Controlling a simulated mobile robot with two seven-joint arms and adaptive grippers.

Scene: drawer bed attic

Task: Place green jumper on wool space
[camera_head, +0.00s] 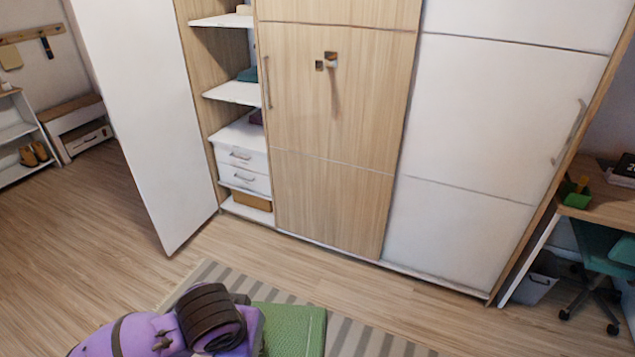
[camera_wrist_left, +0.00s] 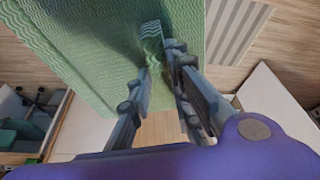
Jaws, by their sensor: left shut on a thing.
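The green jumper (camera_head: 296,325) is a flat folded green piece with a ribbed texture at the bottom of the head view. It fills the upper left of the left wrist view (camera_wrist_left: 85,45). My left gripper (camera_wrist_left: 157,62) is shut on a raised fold at its edge. In the head view my purple left arm hides the fingers. I see no label for a wool space. The wardrobe's open column has white shelves (camera_head: 232,92), with a teal item (camera_head: 248,74) on one. My right gripper is in neither view.
A white wardrobe door (camera_head: 145,110) stands open left of the shelves. Wooden (camera_head: 335,90) and white (camera_head: 490,130) panels close the rest. White drawers (camera_head: 243,170) sit low in the column. A desk (camera_head: 595,205) and teal chair (camera_head: 605,250) stand right. Floor before the wardrobe is clear, with a striped rug (camera_head: 350,335).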

